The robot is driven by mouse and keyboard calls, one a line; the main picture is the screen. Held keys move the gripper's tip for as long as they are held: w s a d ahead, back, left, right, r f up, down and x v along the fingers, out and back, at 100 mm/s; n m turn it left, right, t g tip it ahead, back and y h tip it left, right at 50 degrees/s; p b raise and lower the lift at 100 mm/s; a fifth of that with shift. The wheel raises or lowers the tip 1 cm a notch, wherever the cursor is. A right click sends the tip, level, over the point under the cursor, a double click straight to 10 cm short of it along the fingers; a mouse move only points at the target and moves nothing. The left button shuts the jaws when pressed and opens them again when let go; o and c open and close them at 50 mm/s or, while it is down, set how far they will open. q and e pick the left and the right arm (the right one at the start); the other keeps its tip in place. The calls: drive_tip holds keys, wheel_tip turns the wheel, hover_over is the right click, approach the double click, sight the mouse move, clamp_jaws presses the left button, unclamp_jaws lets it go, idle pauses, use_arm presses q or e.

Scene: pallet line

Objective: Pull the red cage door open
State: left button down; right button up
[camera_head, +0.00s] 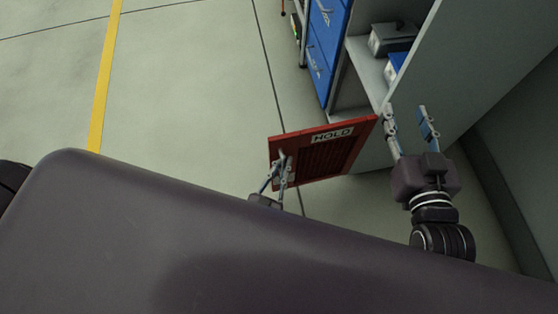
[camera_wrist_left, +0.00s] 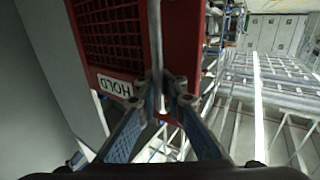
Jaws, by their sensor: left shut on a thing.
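The red cage door (camera_head: 350,155) with a white HOLD sign (camera_head: 332,134) stands swung out from the grey cabinet (camera_head: 412,75), its right edge near the cabinet's side panel. In the head view my left gripper (camera_head: 283,160) is at the door's left end. The left wrist view shows my left gripper (camera_wrist_left: 161,90) shut on the door's long metal bar handle (camera_wrist_left: 155,40), with the red mesh face beside it. My right gripper (camera_head: 408,112) is open and empty, its fingers apart, close to the cabinet's side panel and right of the door.
Inside the cabinet a grey box (camera_head: 393,38) and a blue-and-white box (camera_head: 396,64) sit on a shelf. Blue drawers (camera_head: 323,50) stand left of it. The floor to the left is clear, with a yellow line (camera_head: 106,70). A dark wall (camera_head: 515,150) rises at right.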

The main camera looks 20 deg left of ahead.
use_arm(q)
drive_tip(key=shift+a, duration=0.2)
drive_tip(key=c, duration=2.3)
unclamp_jaws()
drive_tip(key=shift+c, duration=0.2)
drive_tip(key=s+a, duration=0.1)
drive_tip(key=s, duration=1.1)
